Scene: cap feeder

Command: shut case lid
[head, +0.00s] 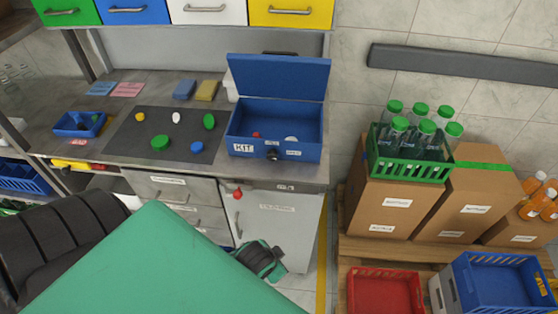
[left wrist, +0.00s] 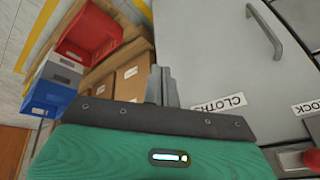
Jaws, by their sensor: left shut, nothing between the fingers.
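The blue case (head: 240,130), labelled KIT, stands on the workbench near its right end. Its lid (head: 278,77) is open and stands upright at the back. A dark latch (head: 272,154) is on the case's front. A few small items, one red and one whitish, show inside. My left gripper (head: 272,273) is below the bench top, in front of the grey cabinet door and well apart from the case. In the left wrist view my left gripper (left wrist: 160,86) is shut and empty. The case is not in that view. My right gripper is not in view.
A dark mat (head: 165,125) with several coloured caps lies left of the case. The bench's front edge and a grey cabinet door (head: 270,225) with a red lock are near my left gripper. Boxes and a green bottle crate (head: 405,170) stand at the right.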

